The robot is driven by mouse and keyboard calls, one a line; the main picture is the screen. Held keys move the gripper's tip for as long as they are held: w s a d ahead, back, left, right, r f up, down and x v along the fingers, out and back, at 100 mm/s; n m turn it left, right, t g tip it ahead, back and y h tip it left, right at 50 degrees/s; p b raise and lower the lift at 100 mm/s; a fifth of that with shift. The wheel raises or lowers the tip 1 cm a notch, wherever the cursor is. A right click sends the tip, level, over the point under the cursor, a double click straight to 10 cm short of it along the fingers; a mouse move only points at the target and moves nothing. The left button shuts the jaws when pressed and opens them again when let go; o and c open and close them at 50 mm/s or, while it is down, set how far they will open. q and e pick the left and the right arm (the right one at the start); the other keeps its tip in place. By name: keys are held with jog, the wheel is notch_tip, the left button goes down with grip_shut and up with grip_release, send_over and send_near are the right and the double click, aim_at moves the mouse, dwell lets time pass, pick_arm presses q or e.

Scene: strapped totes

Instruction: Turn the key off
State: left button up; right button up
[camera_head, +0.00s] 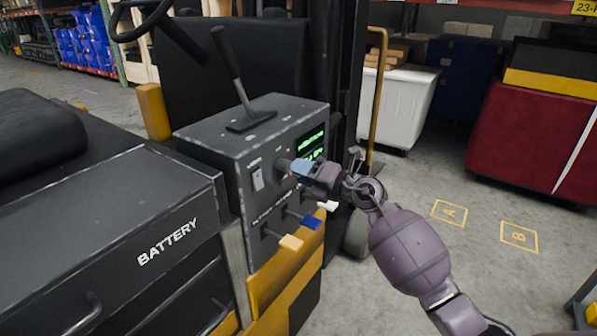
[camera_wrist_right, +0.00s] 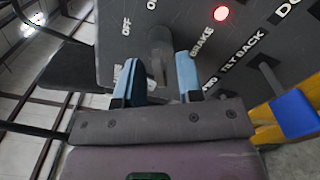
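The key (camera_wrist_right: 160,50) is a dark grey piece on the front of the control panel (camera_head: 247,162), beside the ON and OFF labels in the right wrist view. In the head view its grey round end (camera_head: 283,164) shows just left of my fingertips. My right gripper (camera_head: 297,167) is at the panel, with its blue fingers (camera_wrist_right: 160,78) on either side of the key. The fingers are apart, and gaps seem to show between them and the key. The key's exact turn is hard to tell. My left gripper is not in view.
A lever (camera_head: 232,75) stands on top of the panel. Open floor lies to the right.

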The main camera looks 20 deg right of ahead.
jog(key=shift+w+a, duration=0.45)
jog(key=shift+w, duration=0.1)
jog(key=shift+c, duration=0.3)
